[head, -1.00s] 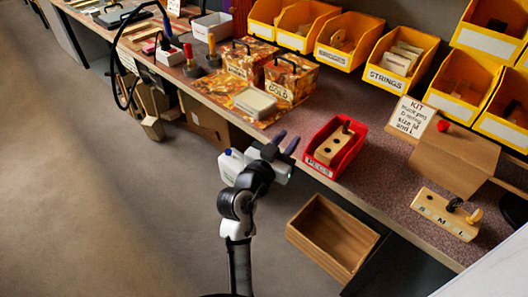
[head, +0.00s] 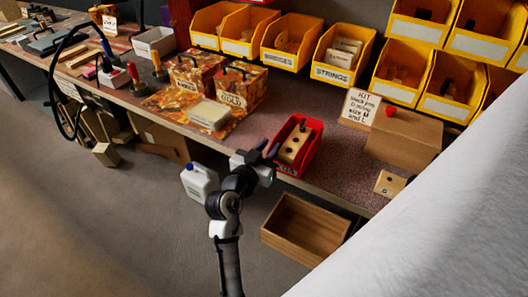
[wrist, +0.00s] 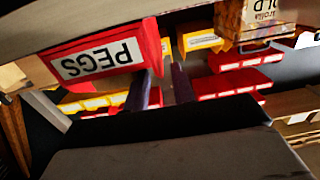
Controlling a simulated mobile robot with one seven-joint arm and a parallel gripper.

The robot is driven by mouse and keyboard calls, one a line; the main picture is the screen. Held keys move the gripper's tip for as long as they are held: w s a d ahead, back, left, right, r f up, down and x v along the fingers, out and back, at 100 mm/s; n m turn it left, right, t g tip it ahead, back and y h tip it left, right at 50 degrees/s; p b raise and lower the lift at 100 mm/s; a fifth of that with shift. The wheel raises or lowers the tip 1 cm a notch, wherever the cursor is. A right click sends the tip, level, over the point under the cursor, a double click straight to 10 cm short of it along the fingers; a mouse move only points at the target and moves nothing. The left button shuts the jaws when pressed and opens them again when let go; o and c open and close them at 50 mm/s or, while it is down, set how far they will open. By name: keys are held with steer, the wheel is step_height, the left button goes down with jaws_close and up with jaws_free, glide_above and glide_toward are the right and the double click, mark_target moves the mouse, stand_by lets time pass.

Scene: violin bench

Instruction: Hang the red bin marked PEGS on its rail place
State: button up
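The red bin marked PEGS (head: 312,150) stands on the bench near its front edge, with a pale wooden block with dark holes (head: 294,145) in it. In the wrist view the picture is upside down, and the bin's PEGS label (wrist: 97,58) shows at upper left. My gripper (head: 271,149) is just left of the bin's front end in the head view. Whether a finger touches the bin I cannot tell. I cannot pick out an empty rail place.
Yellow bins (head: 291,42) hang along the back, with a red edge (head: 262,2) above. Red bins (wrist: 228,84) show in the wrist view. A cardboard box (head: 404,138) with a KIT card (head: 361,107) stands right. An open wooden crate (head: 303,228) and white jug (head: 199,182) are below the bench.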

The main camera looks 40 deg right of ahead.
mark_target(275, 139)
steer(key=shift+p+x, duration=0.3)
steer(key=shift+x, duration=1.65)
jaws_close()
steer(key=shift+r, duration=0.25)
steer(key=shift+r+p, duration=0.8)
steer(key=shift+r, duration=0.55)
